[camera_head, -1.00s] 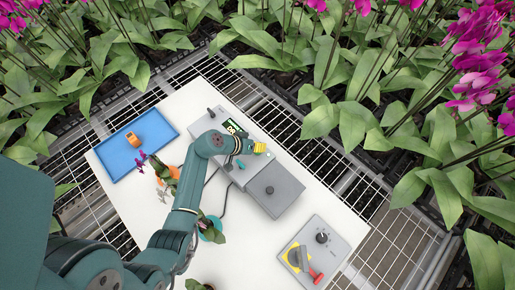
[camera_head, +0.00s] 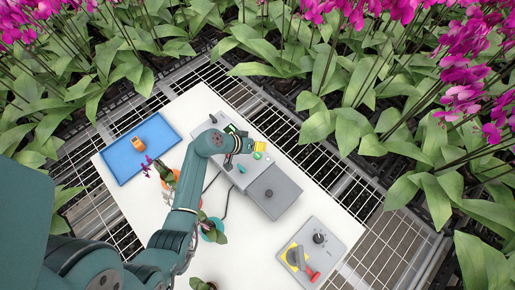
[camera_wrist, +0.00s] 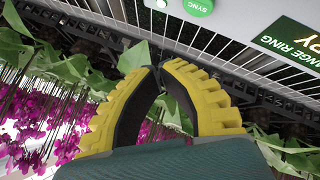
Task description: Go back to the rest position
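My gripper (camera_head: 248,147) is at the end of my teal arm, over the grey device (camera_head: 273,190) on the white table. In the wrist view its two yellow ribbed fingers (camera_wrist: 158,72) curve inward and their tips meet or nearly meet. Nothing shows between them. In the wrist view a green SYNC button (camera_wrist: 198,6) and a green label panel (camera_wrist: 292,42) are at the top, apart from the fingers. My arm hides part of the device and table.
A blue tray (camera_head: 120,172) with an orange object (camera_head: 138,144) lies at the left. Potted plants (camera_head: 212,228) stand near my arm. A grey box with a knob and red-handled part (camera_head: 320,238) is at the lower right. Dense orchids border the benches.

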